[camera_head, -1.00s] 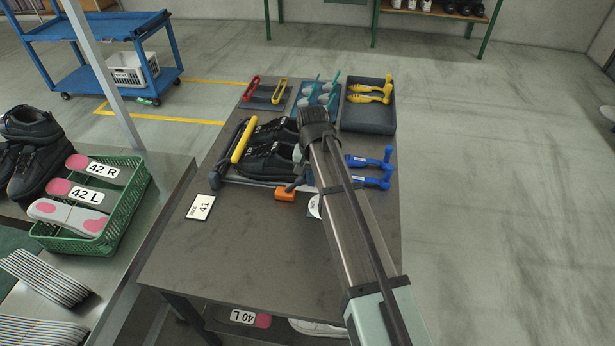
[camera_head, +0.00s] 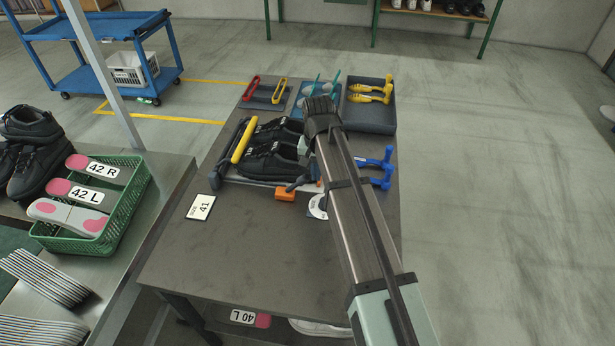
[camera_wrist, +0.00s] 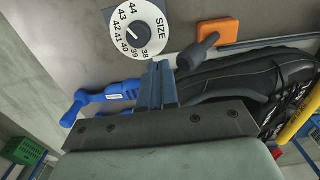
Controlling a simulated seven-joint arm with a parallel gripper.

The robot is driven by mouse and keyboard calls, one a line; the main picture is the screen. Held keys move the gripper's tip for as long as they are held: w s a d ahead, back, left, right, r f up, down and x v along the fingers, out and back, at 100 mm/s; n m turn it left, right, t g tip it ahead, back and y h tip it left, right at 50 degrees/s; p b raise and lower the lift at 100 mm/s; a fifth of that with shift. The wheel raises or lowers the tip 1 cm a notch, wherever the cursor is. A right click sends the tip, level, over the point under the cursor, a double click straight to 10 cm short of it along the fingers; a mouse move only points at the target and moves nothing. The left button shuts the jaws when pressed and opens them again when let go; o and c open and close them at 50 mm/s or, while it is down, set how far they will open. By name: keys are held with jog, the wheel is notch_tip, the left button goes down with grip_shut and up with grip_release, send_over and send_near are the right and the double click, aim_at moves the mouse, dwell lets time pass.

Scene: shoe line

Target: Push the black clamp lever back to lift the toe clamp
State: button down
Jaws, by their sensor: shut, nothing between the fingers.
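The black clamp lever (camera_head: 299,184) stands at the near right of the shoe fixture, next to an orange block (camera_head: 285,194). In the wrist view the lever (camera_wrist: 197,51) shows a rounded black knob, beside the orange block (camera_wrist: 218,34). My gripper (camera_wrist: 158,84) is shut and empty; its fingertips are left of and below the knob in that view, apart from it as far as I can see. In the head view my own arm hides the fingers.
A yellow bar (camera_head: 243,140) spans the fixture's left side. A SIZE dial (camera_wrist: 138,35) is close to the fingers. Blue shoe forms (camera_head: 375,170) lie right of my arm. A size 41 card (camera_head: 200,207) lies on the table (camera_head: 240,250), whose near part is clear.

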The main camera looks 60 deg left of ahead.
notch_tip(320, 180, up, 6)
dwell(0.8)
dwell(0.5)
